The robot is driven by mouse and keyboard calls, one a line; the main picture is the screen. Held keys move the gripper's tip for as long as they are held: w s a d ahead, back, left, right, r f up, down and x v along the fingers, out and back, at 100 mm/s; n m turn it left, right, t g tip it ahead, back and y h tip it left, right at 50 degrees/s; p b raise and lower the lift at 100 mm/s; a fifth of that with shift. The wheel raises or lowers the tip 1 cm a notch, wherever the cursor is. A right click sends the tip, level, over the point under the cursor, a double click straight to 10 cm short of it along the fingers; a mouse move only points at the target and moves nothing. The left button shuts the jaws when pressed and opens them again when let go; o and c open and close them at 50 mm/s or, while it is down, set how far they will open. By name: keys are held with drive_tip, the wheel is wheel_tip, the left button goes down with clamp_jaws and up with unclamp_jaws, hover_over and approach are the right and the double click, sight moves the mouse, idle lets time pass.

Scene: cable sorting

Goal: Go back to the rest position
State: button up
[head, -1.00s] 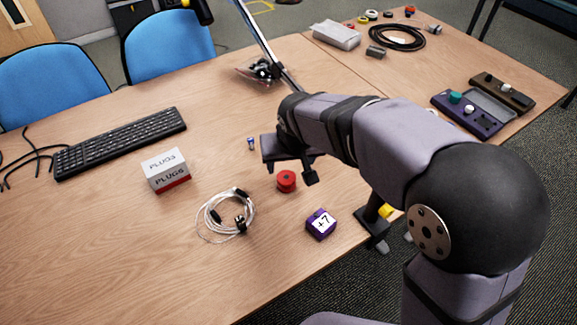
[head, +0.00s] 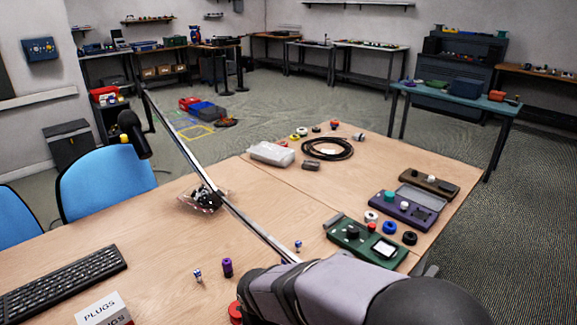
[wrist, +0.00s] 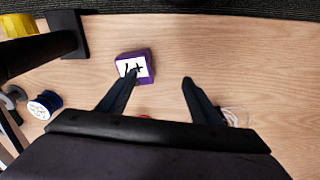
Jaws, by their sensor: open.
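My gripper (wrist: 160,80) shows in the wrist view with its two fingers spread and nothing between them. It points down over the wooden table (wrist: 240,60). A purple block (wrist: 143,65) with a white label lies by the tip of the left finger; I cannot tell from this view whether they touch. In the head view, my arm crosses the bottom right, and the gripper itself is out of the frame. A red round thing (head: 235,312) shows partly beside my arm there.
The white PLUGS box (head: 103,308) and black keyboard (head: 65,283) lie at left. A green device (head: 365,241) and purple device (head: 403,209) lie at right. A black cable coil (head: 327,148) is farther back. A lamp pole (head: 235,207) crosses the table.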

drive_tip(key=s+d+r+m+g+p, duration=0.25)
drive_tip(key=s+d+r+p, duration=0.55)
drive_tip(key=d+r+p, duration=0.4)
drive_tip(key=d+r+m+t+p, duration=0.15)
drive_tip(key=d+r+p, duration=0.25)
drive_tip(key=r+p, duration=0.45)
drive_tip(key=d+r+m+p, duration=0.3)
drive_tip(key=d+r+p, duration=0.1)
drive_tip(key=r+p, duration=0.45)
wheel_tip(320, 180, down, 81)
drive_tip(key=b, duration=8.2)
drive_tip(key=shift+w+b, duration=0.35)
drive_tip(key=shift+w, duration=0.05)
drive_tip(key=shift+f, duration=0.1)
